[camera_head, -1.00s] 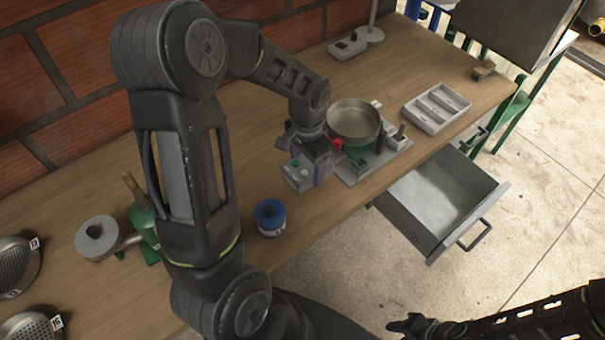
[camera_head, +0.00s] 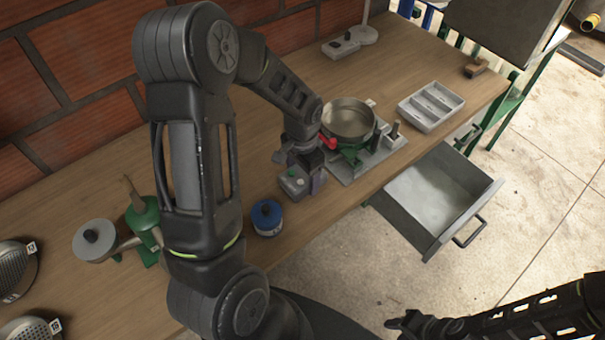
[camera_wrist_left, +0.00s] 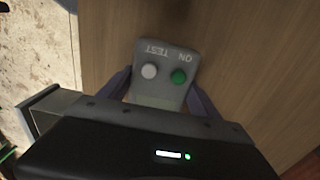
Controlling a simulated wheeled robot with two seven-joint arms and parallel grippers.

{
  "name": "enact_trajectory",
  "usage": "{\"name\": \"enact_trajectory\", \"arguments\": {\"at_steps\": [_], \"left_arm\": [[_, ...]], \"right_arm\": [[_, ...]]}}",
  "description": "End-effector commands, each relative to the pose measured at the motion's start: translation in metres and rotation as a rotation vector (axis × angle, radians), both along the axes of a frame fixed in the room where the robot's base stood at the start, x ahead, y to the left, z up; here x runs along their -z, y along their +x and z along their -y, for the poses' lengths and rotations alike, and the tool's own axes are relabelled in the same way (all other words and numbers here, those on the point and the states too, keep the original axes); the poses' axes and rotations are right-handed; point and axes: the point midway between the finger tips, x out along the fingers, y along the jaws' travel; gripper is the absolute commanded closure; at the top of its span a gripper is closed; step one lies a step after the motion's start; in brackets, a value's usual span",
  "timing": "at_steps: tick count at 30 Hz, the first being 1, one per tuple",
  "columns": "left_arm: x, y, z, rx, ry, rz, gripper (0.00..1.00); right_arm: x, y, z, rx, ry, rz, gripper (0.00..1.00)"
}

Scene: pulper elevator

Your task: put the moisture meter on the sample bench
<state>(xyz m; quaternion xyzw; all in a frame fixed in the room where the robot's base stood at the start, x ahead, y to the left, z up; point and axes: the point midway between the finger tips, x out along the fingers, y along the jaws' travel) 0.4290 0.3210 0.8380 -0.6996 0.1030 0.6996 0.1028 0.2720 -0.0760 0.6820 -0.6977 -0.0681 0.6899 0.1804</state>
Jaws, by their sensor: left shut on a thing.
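The moisture meter (camera_head: 294,183) is a small grey box with a green and a white button. In the left wrist view the meter (camera_wrist_left: 164,72) shows the words TEST and ON, between the two fingers. My left gripper (camera_head: 309,177) is shut on it, over the wooden sample bench (camera_head: 220,203). I cannot tell whether the meter's underside touches the bench. My right gripper (camera_head: 408,326) is at the bottom right, away from the bench; its finger state is unclear.
A blue-lidded jar (camera_head: 267,218) stands close left of the meter. A scale with a metal pan (camera_head: 348,118) stands just beyond it. A grey tray (camera_head: 431,107) is further right. An open drawer (camera_head: 432,203) juts from the bench front. A green hand-cranked device (camera_head: 143,219) is at left.

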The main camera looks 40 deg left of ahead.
Motion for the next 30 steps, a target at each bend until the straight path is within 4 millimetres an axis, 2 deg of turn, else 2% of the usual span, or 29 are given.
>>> {"name": "enact_trajectory", "arguments": {"at_steps": [1,2,9,17,22,26,30], "left_arm": [[0.003,0.000,0.000,0.000,0.000,0.001,0.82],[0.003,0.000,0.000,0.000,0.000,0.000,0.27],[0.002,0.000,0.000,0.000,0.000,0.000,0.07],[0.001,0.000,0.000,0.000,0.000,0.000,0.06],[-0.006,0.001,0.000,0.000,0.000,0.002,0.06],[-0.023,0.002,0.000,0.000,0.000,0.005,0.06],[-0.050,0.002,0.000,0.001,0.001,0.006,0.06]], "right_arm": [[0.003,0.000,0.000,0.000,0.001,0.001,0.64],[0.003,0.000,0.000,-0.001,0.001,0.001,0.64],[0.002,0.000,0.000,-0.001,0.001,0.001,0.64],[0.001,0.000,0.000,-0.001,0.001,0.001,0.64],[0.000,0.000,0.000,0.000,0.000,0.000,0.64],[0.002,0.000,0.000,0.000,0.001,0.000,0.64],[0.004,0.001,0.000,-0.001,0.001,0.001,0.64]]}}
